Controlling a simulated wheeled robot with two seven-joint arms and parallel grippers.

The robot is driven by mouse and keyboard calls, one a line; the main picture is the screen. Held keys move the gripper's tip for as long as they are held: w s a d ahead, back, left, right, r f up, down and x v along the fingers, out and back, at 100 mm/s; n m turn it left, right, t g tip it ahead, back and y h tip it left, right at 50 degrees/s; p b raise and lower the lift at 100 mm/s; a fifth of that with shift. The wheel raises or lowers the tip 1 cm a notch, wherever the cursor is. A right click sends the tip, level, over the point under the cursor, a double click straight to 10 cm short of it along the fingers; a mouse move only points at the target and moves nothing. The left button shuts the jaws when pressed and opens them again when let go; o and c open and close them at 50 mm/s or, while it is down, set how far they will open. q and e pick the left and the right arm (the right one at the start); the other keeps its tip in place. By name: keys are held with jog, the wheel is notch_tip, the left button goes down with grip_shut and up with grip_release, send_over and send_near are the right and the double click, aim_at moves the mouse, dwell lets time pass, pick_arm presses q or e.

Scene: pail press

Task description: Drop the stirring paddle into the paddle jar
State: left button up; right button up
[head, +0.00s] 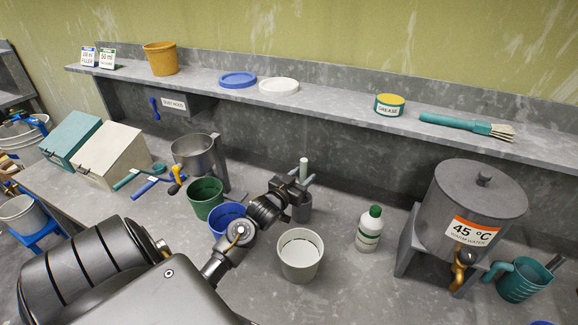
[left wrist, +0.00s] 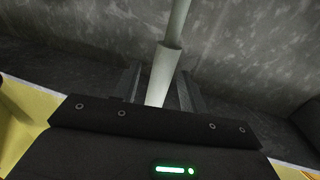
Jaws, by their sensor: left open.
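The stirring paddle's pale handle (head: 304,167) stands roughly upright, its top above my left gripper (head: 292,187). In the left wrist view the handle (left wrist: 166,75) runs between the two fingers of the left gripper (left wrist: 160,88), which are apart. A small dark grey jar (head: 302,212), which looks like the paddle jar, stands right below the gripper. The paddle's lower end is hidden by the gripper and the jar, so I cannot tell how deep it sits. My right gripper is not in view.
A white pail (head: 299,262), a blue pail (head: 226,219) and a green pail (head: 205,196) stand close to the arm. A green-capped bottle (head: 369,230) is to the right, then a warm-water tank (head: 470,205) and a teal jug (head: 520,283). A shelf (head: 340,101) runs behind.

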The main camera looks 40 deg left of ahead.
pick_arm(q)
jog(key=s+d+b, duration=0.1)
jog(key=s+b, duration=0.1)
jog(key=s, duration=0.7)
jog(key=shift+s+d, duration=0.2)
jog(key=shift+s, duration=0.2)
